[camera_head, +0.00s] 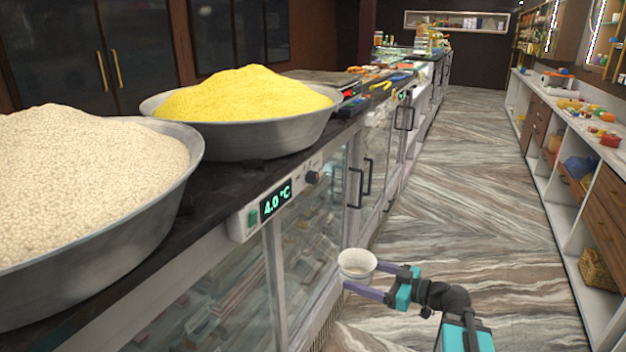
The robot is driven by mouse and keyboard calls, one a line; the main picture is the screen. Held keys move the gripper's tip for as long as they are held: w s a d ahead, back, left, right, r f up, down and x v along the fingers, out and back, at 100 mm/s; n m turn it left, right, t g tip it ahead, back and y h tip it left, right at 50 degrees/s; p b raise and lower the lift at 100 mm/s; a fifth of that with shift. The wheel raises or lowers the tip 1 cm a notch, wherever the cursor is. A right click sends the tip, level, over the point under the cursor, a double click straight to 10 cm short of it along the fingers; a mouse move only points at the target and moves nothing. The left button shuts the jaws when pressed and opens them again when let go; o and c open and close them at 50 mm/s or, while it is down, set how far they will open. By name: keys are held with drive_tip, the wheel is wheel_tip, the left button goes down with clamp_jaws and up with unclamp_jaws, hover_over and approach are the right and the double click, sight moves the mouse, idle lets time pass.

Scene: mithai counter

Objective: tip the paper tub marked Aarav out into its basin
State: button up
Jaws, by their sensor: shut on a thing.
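A small white paper tub (357,262) is held upright by my gripper (362,277), its two purple fingers shut on either side of it. Something pale shows inside the tub; no name can be read on it. The tub hangs over the aisle, in front of the glass counter. A large metal basin (180,165) heaped with pale, off-white grains stands on the counter at the left. A second metal basin (250,143) heaped with yellow grains stands behind it. No name labels show on the basins.
The dark counter top (222,180) runs away from me, with a 4.0 °C display panel (275,200) on its front edge. Door handles (362,182) stick out of the glass front. Low shelves (590,210) line the right. The floor (470,180) between is clear.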

drive_tip(key=w+d+r+m+t+h+p, duration=0.25)
drive_tip(key=d+r+p, duration=0.35)
drive_tip(key=d+r, duration=0.8)
drive_tip(key=w+d+r+m+t+h+p, duration=0.3)
drive_tip(key=d+r+p, duration=0.5)
drive_tip(key=d, duration=1)
drive_tip(key=s+d+r+m+h+p, duration=0.2)
drive_tip(key=s+d+r+h+p, duration=0.1)
drive_tip(key=d+r, duration=1.2)
drive_tip(key=s+d+r+m+t+h+p, duration=0.1)
drive_tip(key=s+d+r, duration=0.5)
drive_tip(key=d+r, duration=0.9)
drive_tip(key=m+h+p, duration=0.1)
drive_tip(key=h+p, duration=0.1)
drive_tip(key=p, duration=0.1)
drive_tip(key=shift+s+d+p, duration=0.25)
drive_tip(key=shift+p, duration=0.15)
drive_tip(key=shift+s+d+r+m+h, duration=0.1)
drive_tip(key=shift+d+r+m+h, duration=0.05)
drive_tip(key=shift+r+m+h, duration=0.1)
drive_tip(key=shift+f, duration=0.1)
